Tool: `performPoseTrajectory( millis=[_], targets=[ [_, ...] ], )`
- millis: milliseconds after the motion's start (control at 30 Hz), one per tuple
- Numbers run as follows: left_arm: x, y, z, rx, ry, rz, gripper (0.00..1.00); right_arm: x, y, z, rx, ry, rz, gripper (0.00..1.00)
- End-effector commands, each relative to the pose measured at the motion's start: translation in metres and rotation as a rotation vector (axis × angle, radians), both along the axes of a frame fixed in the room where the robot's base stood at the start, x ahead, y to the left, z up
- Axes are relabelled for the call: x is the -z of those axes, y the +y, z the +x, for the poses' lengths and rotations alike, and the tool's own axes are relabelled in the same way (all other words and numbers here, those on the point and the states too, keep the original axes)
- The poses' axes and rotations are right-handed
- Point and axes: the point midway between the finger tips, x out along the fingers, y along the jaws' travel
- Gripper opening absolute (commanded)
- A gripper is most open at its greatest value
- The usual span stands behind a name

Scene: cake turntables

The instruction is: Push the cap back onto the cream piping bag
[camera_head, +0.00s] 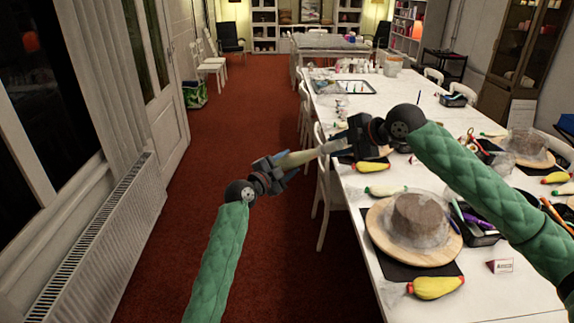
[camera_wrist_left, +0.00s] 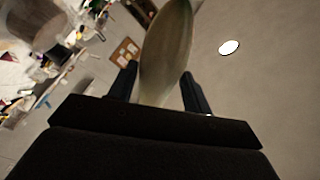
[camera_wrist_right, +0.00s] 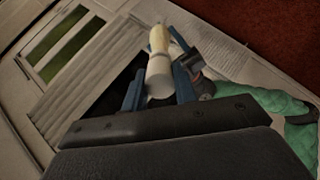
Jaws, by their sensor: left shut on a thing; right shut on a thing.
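The cream piping bag (camera_head: 299,158) is pale yellow-green and held in the air left of the table, its narrow end toward the right. My left gripper (camera_head: 279,167) is shut on its wide end; the bag (camera_wrist_left: 166,50) also fills the left wrist view between the fingers. The cap (camera_head: 333,147) is a whitish tube at the bag's narrow end. My right gripper (camera_head: 350,141) is shut on it. In the right wrist view the cap (camera_wrist_right: 159,77) lines up with the bag (camera_wrist_right: 159,39). I cannot tell how far the cap sits over the tip.
The long white table (camera_head: 345,205) runs along the right, with a cake on a wooden turntable (camera_head: 376,236) and several yellow piping bags (camera_head: 436,287). White chairs (camera_head: 325,195) stand along its left side.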

Motion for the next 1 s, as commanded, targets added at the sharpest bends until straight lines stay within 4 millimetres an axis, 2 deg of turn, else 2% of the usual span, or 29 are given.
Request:
performPoseTrajectory(
  millis=[1000],
  targets=[
    [-0.0007,0.0000,0.0000,0.000,-0.001,-0.001,0.38,0.0063,0.0070,0.0060,0.001,0.000,-0.001,0.09]
  ],
)
